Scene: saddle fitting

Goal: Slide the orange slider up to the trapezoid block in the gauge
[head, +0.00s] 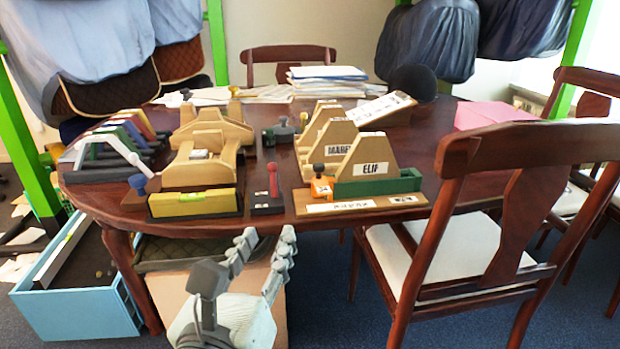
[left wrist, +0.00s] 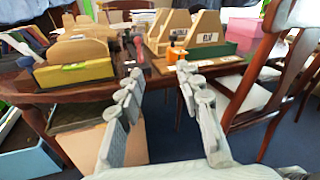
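The orange slider (head: 321,188), with a dark round knob on top, sits at the left end of the front wooden gauge (head: 300,201). It also shows in the left wrist view (left wrist: 175,54), just beyond the right-hand fingertip. The tan trapezoid block (head: 366,153), labelled ELIF, stands upright in the gauge with a green block (head: 380,187) at its front. The slider is at the block's lower left; I cannot tell whether they touch. My left gripper (head: 267,234) is open and empty, in front of and below the table edge, left of the slider. My right gripper is not in view.
Left of the gauge stand a small dark base with a red-knobbed handle (head: 271,184) and a wooden fixture with a yellow front block (head: 192,203). More trapezoid blocks stand behind. A chair (head: 476,215) stands close on the right. A blue crate (head: 75,300) is on the floor at left.

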